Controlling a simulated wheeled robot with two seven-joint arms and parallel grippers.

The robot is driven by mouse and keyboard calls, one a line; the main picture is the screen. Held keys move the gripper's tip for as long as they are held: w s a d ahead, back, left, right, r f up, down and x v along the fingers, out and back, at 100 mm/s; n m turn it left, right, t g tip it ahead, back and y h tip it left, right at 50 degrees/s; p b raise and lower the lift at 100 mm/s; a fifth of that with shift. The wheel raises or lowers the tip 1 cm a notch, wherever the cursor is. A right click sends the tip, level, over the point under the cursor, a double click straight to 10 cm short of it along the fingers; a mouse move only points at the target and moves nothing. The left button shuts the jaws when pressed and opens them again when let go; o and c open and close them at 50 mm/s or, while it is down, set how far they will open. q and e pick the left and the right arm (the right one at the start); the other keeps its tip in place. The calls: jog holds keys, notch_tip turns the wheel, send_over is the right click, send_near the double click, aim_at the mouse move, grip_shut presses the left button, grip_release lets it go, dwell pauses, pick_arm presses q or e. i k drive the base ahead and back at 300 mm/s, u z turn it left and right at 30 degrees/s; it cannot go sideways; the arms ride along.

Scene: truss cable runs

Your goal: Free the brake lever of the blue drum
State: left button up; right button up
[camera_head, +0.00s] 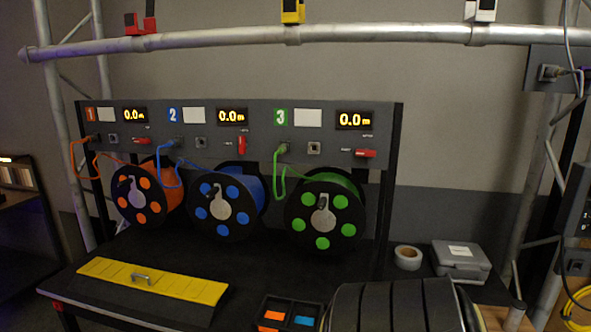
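The blue drum (222,229) has a black flange with blue discs and a grey hub. It stands under panel section 2, between the orange drum (140,206) and the green drum (322,243). Its red brake lever (242,145) is on the panel under the middle display and points upright. The red levers of section 1 (140,141) and section 3 (365,153) lie sideways. A blue cable (178,147) runs from the panel down to the blue drum. The small print beside the levers is unreadable. Neither gripper shows in the head view.
The black bench top (215,266) is clear before the drums. A yellow board with a handle (150,280) lies front left. A small tray (290,314), a dark ribbed form (395,305), a tape roll (408,257) and a grey case (460,261) are front and right. A truss tube (350,34) crosses above.

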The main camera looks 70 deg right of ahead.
aim_at(242, 139)
jog(key=z, duration=1.6)
jog(key=i, duration=0.45)
jog(key=z, duration=0.75)
